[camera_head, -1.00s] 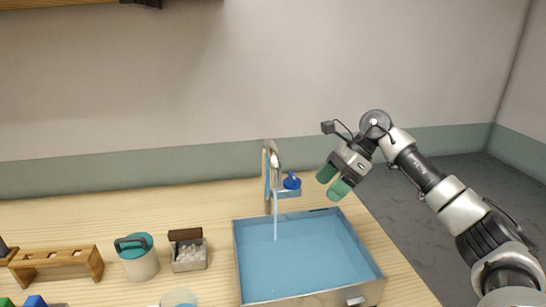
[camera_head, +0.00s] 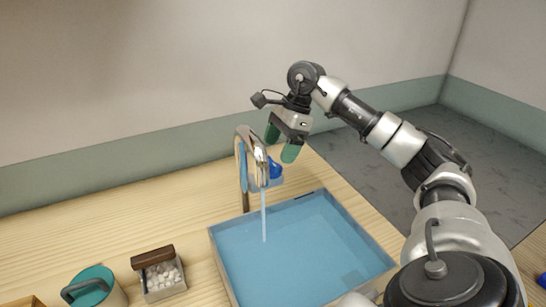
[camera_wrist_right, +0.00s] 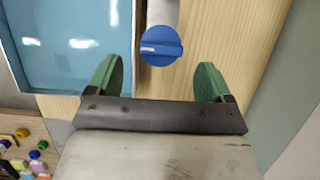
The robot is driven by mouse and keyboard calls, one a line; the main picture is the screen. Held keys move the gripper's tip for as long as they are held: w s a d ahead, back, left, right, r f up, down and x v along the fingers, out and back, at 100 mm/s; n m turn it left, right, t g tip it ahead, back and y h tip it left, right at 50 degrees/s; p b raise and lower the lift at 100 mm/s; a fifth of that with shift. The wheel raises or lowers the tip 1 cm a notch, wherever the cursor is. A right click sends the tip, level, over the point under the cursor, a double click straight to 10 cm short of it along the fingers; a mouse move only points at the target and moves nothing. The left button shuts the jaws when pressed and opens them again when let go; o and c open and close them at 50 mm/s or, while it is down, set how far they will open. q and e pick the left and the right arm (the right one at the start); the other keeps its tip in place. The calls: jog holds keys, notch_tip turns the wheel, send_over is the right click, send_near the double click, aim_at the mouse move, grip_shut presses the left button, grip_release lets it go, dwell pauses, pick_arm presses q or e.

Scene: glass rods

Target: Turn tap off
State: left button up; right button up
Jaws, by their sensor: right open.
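The tap (camera_head: 252,155) is a curved metal spout at the back of the sink (camera_head: 300,245). A stream of water (camera_head: 264,215) runs from it into the blue basin. Its blue knob (camera_head: 275,169) sits on the right side of the tap. In the right wrist view the round blue knob (camera_wrist_right: 161,46) lies ahead of and between the green fingertips. My right gripper (camera_head: 283,145) is open and empty, just above and behind the knob in the head view; it also shows in the right wrist view (camera_wrist_right: 158,80). I see no contact with the knob. My left gripper is out of view.
A teal-lidded pot (camera_head: 92,285) and a small box of white pieces (camera_head: 162,276) with a brown block stand left of the sink. The wooden counter (camera_head: 150,215) behind them is clear. A wall runs behind the counter.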

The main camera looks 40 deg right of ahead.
aim_at(273, 161)
jog(key=x, duration=0.2)
jog(key=shift+w+a+f, duration=0.15)
jog(key=shift+w+f, duration=0.05)
jog(key=shift+f, duration=0.15)
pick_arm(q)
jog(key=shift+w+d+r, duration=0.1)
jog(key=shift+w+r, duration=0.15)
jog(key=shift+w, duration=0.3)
pick_arm(e)
jog(key=shift+a+f, duration=0.25)
jog(key=shift+f, duration=0.35)
jog(key=c, duration=0.9)
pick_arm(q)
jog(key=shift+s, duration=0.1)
